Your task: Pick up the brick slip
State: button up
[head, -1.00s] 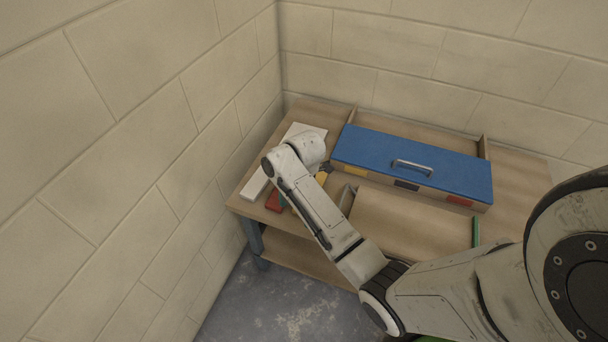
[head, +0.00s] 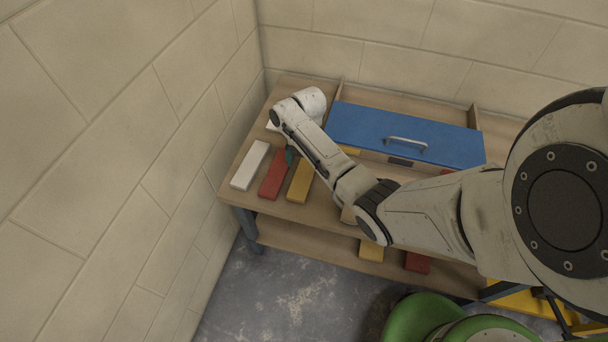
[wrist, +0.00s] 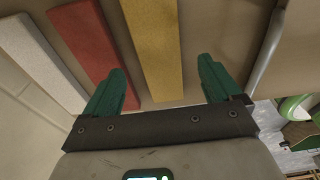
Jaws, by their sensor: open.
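Several brick slips lie on the bench top. In the head view, a white slip (head: 250,165), a red slip (head: 273,174) and a yellow slip (head: 300,181) lie side by side at the left front. The wrist view shows the same row of white (wrist: 38,60), red (wrist: 88,40) and yellow (wrist: 155,45) slips. My gripper (wrist: 162,66) is open and empty, its green fingers spread to either side of the yellow slip's near end. The left finger overlaps the red slip in the picture. In the head view my arm hides most of the gripper.
A blue box (head: 400,135) with a handle stands at the back of the bench. A yellow slip (head: 371,250) and a red slip (head: 417,262) are on the lower shelf (head: 300,240). A block wall (head: 120,150) closes the left side.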

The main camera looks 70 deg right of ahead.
aim_at(304, 173)
jog(key=f, duration=0.4)
jog(key=shift+a+f, duration=0.1)
jog(key=shift+a, duration=0.15)
jog(key=c, duration=1.5)
